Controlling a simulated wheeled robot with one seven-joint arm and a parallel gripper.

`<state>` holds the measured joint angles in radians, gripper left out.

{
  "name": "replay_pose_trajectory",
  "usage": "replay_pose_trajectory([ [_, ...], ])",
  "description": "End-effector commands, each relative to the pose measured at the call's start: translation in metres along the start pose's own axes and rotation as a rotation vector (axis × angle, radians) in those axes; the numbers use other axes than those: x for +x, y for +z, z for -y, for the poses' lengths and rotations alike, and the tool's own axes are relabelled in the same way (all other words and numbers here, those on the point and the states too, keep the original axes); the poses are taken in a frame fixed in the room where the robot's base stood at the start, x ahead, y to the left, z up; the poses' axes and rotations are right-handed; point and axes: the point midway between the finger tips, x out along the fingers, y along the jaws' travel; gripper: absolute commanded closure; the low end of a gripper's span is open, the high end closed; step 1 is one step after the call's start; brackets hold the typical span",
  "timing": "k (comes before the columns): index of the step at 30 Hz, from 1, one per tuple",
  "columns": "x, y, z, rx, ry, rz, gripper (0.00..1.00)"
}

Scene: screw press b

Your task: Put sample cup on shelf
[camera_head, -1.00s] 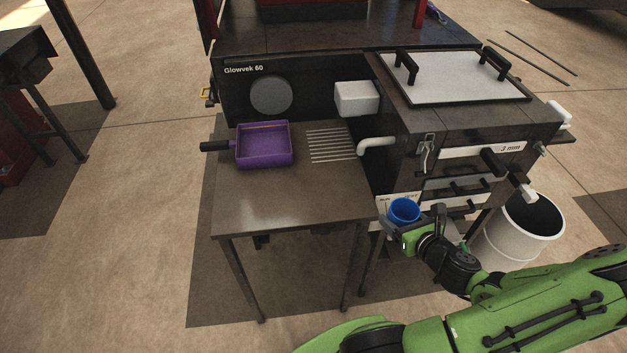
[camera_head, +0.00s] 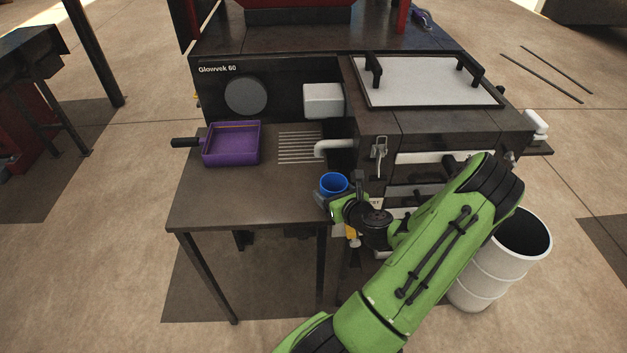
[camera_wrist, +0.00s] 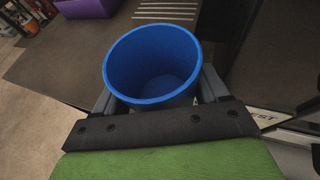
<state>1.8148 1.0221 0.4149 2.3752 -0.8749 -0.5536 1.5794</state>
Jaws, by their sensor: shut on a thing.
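The blue sample cup (camera_head: 334,183) is upright in my gripper (camera_head: 333,194), by the right front edge of the shelf. In the wrist view the cup (camera_wrist: 152,65) looks empty, with a finger of my gripper (camera_wrist: 158,100) on each side. The shelf (camera_head: 240,197) appears to be the dark flat table surface left of the cup, with a slotted drain (camera_head: 300,148) at its back right. I cannot tell whether the cup's base is above the shelf or just beside its edge.
A purple tray with a black handle (camera_head: 231,144) stands on the shelf's back left. A white spout (camera_head: 332,147) juts from the machine (camera_head: 428,130) behind the cup. A white barrel (camera_head: 487,284) stands at right. The shelf's front and middle are clear.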

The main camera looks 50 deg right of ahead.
Motion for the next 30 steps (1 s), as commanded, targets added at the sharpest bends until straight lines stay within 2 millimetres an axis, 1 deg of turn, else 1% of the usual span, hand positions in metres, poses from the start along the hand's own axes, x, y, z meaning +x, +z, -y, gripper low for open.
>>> replay_pose_trajectory([
  [1,0.011,0.007,-0.001,-0.006,0.003,0.001,0.57],
  [3,0.026,0.014,-0.001,-0.005,0.003,0.003,0.57],
  [9,0.067,0.030,-0.001,-0.004,0.003,0.002,0.57],
  [12,0.081,0.035,-0.001,-0.002,0.002,0.000,0.57],
  [17,0.096,0.042,-0.001,-0.001,0.001,0.002,0.57],
  [18,0.099,0.030,0.000,0.004,0.000,-0.003,0.57],
  [19,0.102,0.022,0.000,0.006,0.001,-0.004,0.57],
  [21,0.107,0.009,0.000,0.007,0.001,-0.003,0.57],
  [22,0.108,0.006,0.000,0.005,0.000,-0.002,0.57],
  [30,0.108,0.006,0.000,0.002,0.000,-0.001,0.57],
])
